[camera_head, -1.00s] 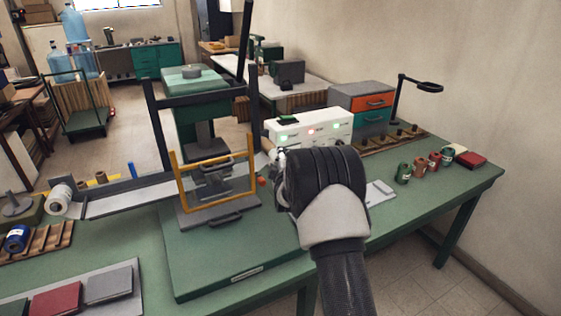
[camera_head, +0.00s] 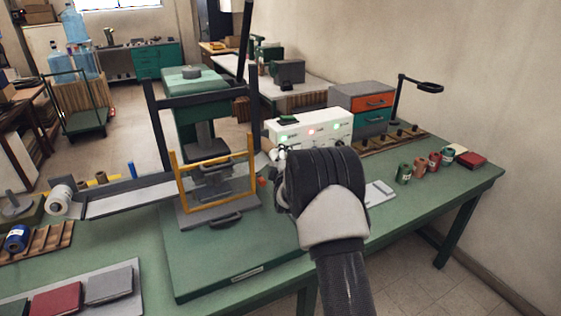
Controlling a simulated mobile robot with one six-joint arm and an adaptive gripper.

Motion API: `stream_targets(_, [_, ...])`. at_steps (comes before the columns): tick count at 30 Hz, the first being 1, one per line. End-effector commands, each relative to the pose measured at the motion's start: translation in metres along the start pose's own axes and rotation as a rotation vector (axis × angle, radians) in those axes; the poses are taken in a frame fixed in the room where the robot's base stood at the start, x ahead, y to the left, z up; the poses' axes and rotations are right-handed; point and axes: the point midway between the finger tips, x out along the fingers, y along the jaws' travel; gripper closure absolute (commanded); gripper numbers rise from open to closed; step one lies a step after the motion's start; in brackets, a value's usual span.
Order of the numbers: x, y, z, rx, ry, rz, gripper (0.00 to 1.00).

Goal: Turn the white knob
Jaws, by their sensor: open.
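A white control box (camera_head: 309,126) with green and red lights stands on the green table, behind my arm. The white knob cannot be made out; the lower front of the box is partly hidden by my wrist. My gripper (camera_head: 272,157) is open, mostly hidden by the black wrist, and points away from the camera toward the left part of the box front. I cannot tell whether it touches anything.
A press with a yellow-framed guard (camera_head: 215,180) stands close to the left of my gripper. A drawer cabinet (camera_head: 362,105) and a black lamp (camera_head: 420,85) are behind right. Several spools (camera_head: 420,165) sit at right.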

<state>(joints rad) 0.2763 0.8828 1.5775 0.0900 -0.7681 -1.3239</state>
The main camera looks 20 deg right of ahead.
Motion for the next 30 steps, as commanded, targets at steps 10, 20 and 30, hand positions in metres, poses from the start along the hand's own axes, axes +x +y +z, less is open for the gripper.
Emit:
stream_targets(10, [-0.009,0.001,0.000,0.000,0.000,0.000,0.31])
stream_targets(20, [-0.070,0.001,0.000,0.000,0.000,-0.001,0.31])
stream_targets(30, [-0.117,0.000,0.000,0.000,0.000,0.001,0.31])
